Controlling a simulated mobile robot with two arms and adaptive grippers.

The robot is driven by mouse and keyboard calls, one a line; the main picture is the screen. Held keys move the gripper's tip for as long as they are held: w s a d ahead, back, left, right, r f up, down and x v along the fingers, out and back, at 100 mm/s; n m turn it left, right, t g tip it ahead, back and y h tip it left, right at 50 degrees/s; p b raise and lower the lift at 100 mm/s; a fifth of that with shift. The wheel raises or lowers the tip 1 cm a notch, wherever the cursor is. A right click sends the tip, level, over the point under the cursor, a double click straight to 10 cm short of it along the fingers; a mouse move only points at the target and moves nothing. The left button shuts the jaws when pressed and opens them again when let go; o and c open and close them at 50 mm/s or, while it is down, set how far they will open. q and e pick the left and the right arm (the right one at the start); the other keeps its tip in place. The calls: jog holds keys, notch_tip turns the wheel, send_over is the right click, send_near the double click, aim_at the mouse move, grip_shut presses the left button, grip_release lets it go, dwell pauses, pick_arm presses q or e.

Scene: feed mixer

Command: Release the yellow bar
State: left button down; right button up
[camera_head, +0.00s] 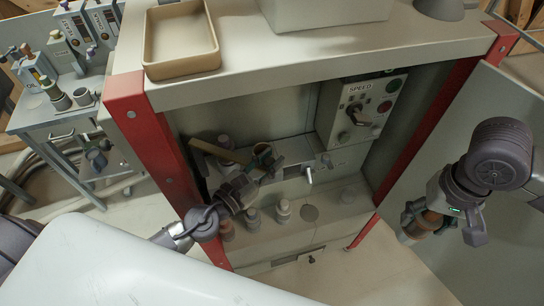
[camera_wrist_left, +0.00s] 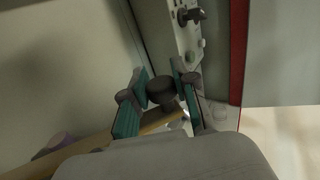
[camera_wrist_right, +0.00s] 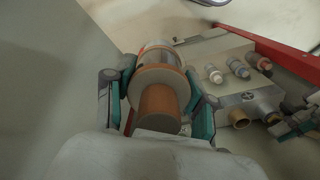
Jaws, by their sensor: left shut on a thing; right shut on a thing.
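The yellow bar (camera_head: 219,152) is a tan-yellow strip slanting inside the open cabinet. It also shows in the left wrist view (camera_wrist_left: 158,124), running behind the fingers. My left gripper (camera_head: 266,163) reaches into the cabinet. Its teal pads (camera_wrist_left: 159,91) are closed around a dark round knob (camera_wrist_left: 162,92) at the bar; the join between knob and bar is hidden. My right gripper (camera_head: 427,217) is outside the cabinet, at the right, by the open door. It is shut on a copper-orange flanged cylinder (camera_wrist_right: 158,90) with a greyish far end.
A control panel marked SPEED (camera_head: 362,110) is on the cabinet's right inner side. Several small capped fittings (camera_head: 283,209) stand on the lower ledge. Red posts (camera_head: 150,150) frame the opening. A tan tray (camera_head: 182,40) sits on top. A side bench (camera_head: 60,110) stands left.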

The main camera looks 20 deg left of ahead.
dwell(0.3)
pick_arm(q)
jog(key=c, duration=0.9)
grip_release()
jog(key=shift+s, duration=0.1)
jog(key=shift+o, duration=0.2)
jog(key=v, duration=1.2)
